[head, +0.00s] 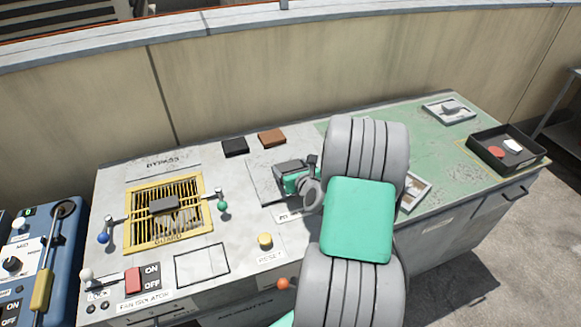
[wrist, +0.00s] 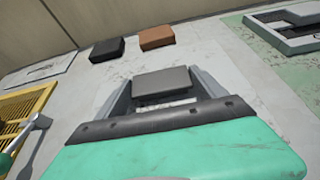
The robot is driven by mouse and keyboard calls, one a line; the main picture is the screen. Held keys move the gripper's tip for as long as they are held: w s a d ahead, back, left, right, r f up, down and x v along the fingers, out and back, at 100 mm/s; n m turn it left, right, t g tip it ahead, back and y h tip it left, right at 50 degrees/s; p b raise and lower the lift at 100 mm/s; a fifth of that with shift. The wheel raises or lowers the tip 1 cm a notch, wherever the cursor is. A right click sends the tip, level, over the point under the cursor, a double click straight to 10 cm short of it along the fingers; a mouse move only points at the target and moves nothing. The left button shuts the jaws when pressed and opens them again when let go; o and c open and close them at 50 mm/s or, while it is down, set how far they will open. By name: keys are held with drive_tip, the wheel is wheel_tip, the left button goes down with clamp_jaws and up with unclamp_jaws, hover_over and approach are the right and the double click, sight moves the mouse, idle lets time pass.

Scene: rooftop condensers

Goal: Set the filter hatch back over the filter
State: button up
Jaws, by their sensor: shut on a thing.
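My gripper (head: 297,168) is over the middle of the bench, its tips partly hidden by my arm in the head view. In the wrist view the fingers (wrist: 165,92) are shut on a dark grey block-shaped handle (wrist: 162,80). A flat grey plate (head: 262,186) shows under the gripper, consistent with the filter hatch; whether it lies flat on the bench or just above it I cannot tell. A label, partly hidden, is in front of it. A pale frame with a brownish inside (head: 415,191), perhaps the filter, shows beside my arm on the green area, partly hidden.
Black (head: 235,147) and brown (head: 272,137) blocks lie behind the plate. A yellow guard grille (head: 128,235) with levers is at left, a yellow reset button (head: 265,241) in front. A dark tray (head: 477,155) and a grey-framed fitting (head: 432,112) are at right.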

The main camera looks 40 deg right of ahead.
drive_tip(key=shift+f, duration=0.4)
idle(0.8)
drive_tip(key=o, duration=1.8)
drive_tip(key=shift+f, duration=0.1)
